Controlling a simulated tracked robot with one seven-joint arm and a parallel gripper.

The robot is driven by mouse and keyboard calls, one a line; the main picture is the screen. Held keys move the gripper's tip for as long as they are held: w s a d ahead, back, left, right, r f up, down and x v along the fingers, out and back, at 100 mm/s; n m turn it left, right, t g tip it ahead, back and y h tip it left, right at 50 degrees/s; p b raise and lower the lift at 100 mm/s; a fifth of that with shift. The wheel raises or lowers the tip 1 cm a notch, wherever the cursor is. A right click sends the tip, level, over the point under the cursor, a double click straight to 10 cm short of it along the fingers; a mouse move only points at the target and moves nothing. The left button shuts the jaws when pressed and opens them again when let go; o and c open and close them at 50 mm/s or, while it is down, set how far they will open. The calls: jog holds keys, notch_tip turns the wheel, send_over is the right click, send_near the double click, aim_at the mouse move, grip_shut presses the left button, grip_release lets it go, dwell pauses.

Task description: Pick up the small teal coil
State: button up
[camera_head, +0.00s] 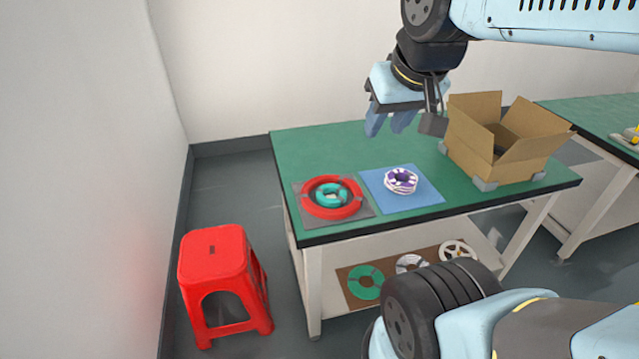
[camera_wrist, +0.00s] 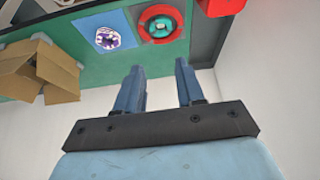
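The small teal coil (camera_head: 332,194) lies on the green table, inside a larger red coil (camera_head: 312,208) on a grey mat (camera_head: 364,209). In the wrist view the teal coil (camera_wrist: 160,28) shows inside the red ring (camera_wrist: 178,17), beyond the fingertips. My gripper (camera_head: 388,125) is in the air above the back of the table, apart from the coils. In the wrist view my gripper (camera_wrist: 159,80) has its two blue fingers spread with nothing between them.
A purple and white coil (camera_head: 401,180) lies on a blue mat (camera_head: 432,192) to the right. An open cardboard box (camera_head: 500,160) stands at the table's right. More coils lie on the lower shelf, including a green one (camera_head: 357,283). A red stool (camera_head: 213,255) stands left.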

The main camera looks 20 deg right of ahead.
jog(key=shift+w+d, duration=0.1)
jog(key=shift+d, duration=0.1)
jog(key=m+g, duration=0.6)
jog(key=m, duration=0.3)
send_over(341, 197)
notch_tip(341, 197, down, 24)
notch_tip(341, 197, down, 14)
jog(key=shift+r, duration=0.1)
jog(key=shift+c, duration=0.4)
grip_shut()
